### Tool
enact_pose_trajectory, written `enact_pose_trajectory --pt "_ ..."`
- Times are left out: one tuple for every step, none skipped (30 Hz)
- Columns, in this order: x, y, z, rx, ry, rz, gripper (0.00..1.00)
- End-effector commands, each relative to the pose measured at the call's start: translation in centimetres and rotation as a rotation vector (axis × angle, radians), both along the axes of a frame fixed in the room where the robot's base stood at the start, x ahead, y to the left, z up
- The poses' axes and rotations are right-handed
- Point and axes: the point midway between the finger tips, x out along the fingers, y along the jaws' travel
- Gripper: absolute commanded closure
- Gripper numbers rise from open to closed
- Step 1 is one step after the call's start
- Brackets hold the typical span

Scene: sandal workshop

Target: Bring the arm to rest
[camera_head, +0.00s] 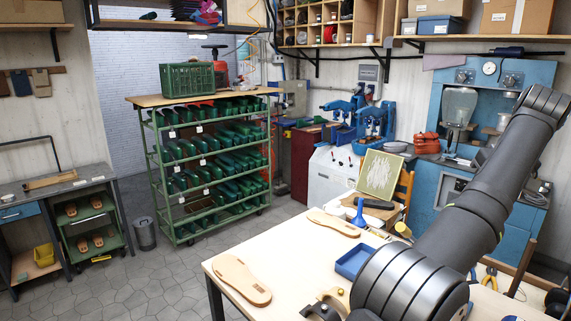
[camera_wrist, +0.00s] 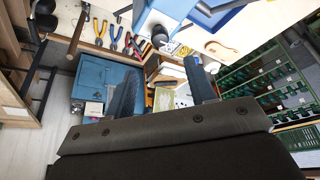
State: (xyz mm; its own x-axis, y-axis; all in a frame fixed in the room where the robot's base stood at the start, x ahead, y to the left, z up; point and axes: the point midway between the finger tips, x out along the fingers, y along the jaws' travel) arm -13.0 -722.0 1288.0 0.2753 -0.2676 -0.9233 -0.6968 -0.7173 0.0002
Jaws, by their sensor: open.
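My gripper (camera_wrist: 160,68) shows in the wrist view with its two dark fingers spread apart. I see nothing held between them; the workshop shows through the gap. The fingers point over the worktable side, with the table edge and tools beyond them. In the head view my dark arm crosses the right foreground above the pale worktable (camera_head: 300,250), bent at a high elbow. The gripper itself cannot be made out in that view.
Two tan soles (camera_head: 240,281) and a blue tray (camera_head: 354,262) lie on the worktable. Pliers (camera_wrist: 100,30) hang or lie along an edge in the wrist view. A green rack (camera_head: 205,160) stands behind, with open floor at left.

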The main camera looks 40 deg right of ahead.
Motion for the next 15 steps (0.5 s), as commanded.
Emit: enact_pose_trajectory --pt "0.2 0.0 -0.4 0.002 0.001 0.000 0.50" --pt "0.2 -0.1 -0.7 0.002 0.001 0.000 0.50" --pt "0.4 -0.2 -1.2 0.003 0.001 0.001 0.50" --pt "0.5 -0.4 -1.6 0.003 0.001 0.001 0.50" --pt "0.6 -0.5 -2.0 0.003 0.001 0.001 0.50" --pt "0.8 -0.6 -2.5 0.003 0.001 0.002 0.50" --pt "1.0 -0.8 -3.0 0.004 0.000 0.002 0.50" --pt "1.1 -0.9 -3.5 0.004 0.000 0.002 0.50" --pt "1.3 -1.1 -4.1 0.004 0.000 0.002 0.50" --pt "1.5 -1.2 -4.6 0.004 0.000 0.002 0.50" --pt "1.6 -1.4 -5.2 0.004 0.000 0.001 0.50" --pt "1.8 -1.6 -5.9 0.004 0.000 0.001 0.50" --pt "2.0 -1.7 -6.5 0.004 0.000 0.001 0.50" --pt "2.1 -1.9 -7.1 0.004 0.000 0.001 0.50" --pt "2.4 -2.1 -7.8 0.004 0.000 0.001 0.50"
